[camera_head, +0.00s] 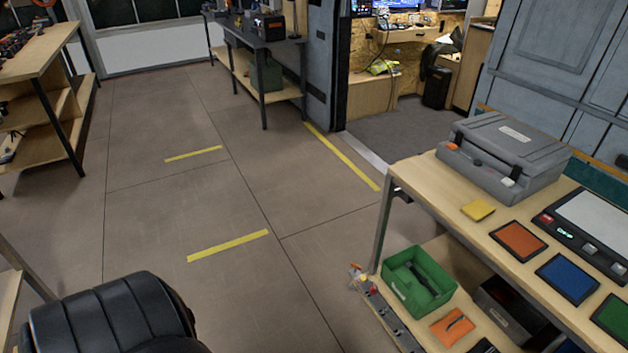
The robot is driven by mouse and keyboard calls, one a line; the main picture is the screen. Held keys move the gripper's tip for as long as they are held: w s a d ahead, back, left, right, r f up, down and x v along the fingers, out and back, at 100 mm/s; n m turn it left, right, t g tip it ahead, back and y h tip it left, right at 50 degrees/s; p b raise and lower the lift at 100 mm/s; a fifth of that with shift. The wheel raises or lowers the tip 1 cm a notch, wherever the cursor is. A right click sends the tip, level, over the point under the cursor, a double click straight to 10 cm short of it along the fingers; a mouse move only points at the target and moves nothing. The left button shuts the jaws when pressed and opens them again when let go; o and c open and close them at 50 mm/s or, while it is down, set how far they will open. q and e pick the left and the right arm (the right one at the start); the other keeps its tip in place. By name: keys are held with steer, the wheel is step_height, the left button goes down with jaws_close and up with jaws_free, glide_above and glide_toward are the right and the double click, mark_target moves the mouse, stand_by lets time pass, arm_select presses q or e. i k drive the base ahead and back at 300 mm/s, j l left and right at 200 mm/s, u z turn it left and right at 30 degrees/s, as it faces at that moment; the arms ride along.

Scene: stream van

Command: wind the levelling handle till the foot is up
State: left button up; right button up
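I cannot make out a levelling handle or a foot anywhere in the head view. Neither of my grippers shows in it, so I cannot see what they hold.
A wooden workbench (440,190) at right bears a grey case (505,155), coloured pads and a control panel. Its lower shelf holds a green bin (418,279). Another bench (35,62) is at left, a dark table (262,38) at the back. The floor (165,200) between is clear.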

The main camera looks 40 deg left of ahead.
mark_target(356, 267)
steer(key=u, duration=1.05)
steer(key=z, duration=0.55)
steer(key=i+j+z, duration=0.15)
steer(key=j+z, duration=0.2)
steer(key=i+j+z, duration=0.15)
steer(key=j+z, duration=0.2)
steer(key=i+j+z, duration=0.1)
steer(key=j+z, duration=0.55)
